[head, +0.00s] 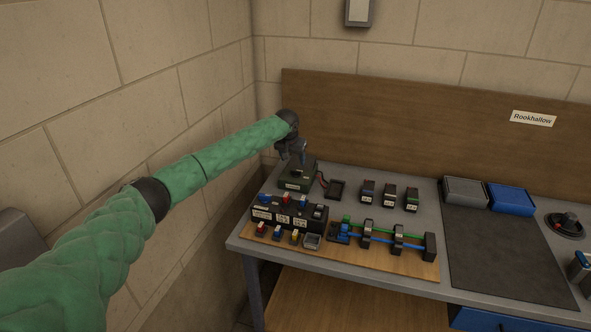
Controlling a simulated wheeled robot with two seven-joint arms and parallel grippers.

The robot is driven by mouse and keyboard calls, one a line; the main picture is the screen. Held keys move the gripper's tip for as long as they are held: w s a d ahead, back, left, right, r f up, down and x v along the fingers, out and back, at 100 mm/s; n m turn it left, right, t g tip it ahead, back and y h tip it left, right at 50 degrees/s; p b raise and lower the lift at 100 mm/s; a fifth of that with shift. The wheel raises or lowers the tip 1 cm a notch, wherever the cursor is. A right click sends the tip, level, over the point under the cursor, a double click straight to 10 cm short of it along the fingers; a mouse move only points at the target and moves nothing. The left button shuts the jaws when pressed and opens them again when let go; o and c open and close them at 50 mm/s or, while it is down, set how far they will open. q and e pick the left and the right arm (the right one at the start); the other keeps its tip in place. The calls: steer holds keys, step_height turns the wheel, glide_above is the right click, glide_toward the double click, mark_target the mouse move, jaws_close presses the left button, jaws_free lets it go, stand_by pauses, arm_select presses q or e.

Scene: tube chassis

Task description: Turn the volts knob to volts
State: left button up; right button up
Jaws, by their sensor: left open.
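A dark green box (292,181) with a small pale label on its front sits at the back left of the bench. Small dark detail shows on its top, likely the volts knob (298,171), but it is too small to read its setting. My left gripper (299,158) is open, pointing down just above the box's top at its far side. I cannot tell whether its fingers touch the knob. My right gripper is not in view.
A black rack (287,218) with coloured switches stands in front of the box. A wooden board (420,265) carries blue and green tubes. Several small blocks (389,192) stand to the right, with a dark mat (500,255) beyond. A wooden panel (400,120) rises behind.

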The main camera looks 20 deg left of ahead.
mark_target(296, 171)
arm_select(q)
steer(key=shift+n, duration=0.3)
steer(key=p+x, duration=0.3)
steer(key=x, duration=0.3)
steer(key=shift+w+d+f, duration=0.15)
steer(key=shift+w+f, duration=0.15)
steer(key=shift+w, duration=0.05)
steer(key=shift+w+f, duration=0.15)
steer(key=shift+f, duration=0.35)
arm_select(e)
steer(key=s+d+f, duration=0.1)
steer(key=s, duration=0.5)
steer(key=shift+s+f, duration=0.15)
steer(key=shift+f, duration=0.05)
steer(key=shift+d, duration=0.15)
arm_select(q)
steer(key=c, duration=1)
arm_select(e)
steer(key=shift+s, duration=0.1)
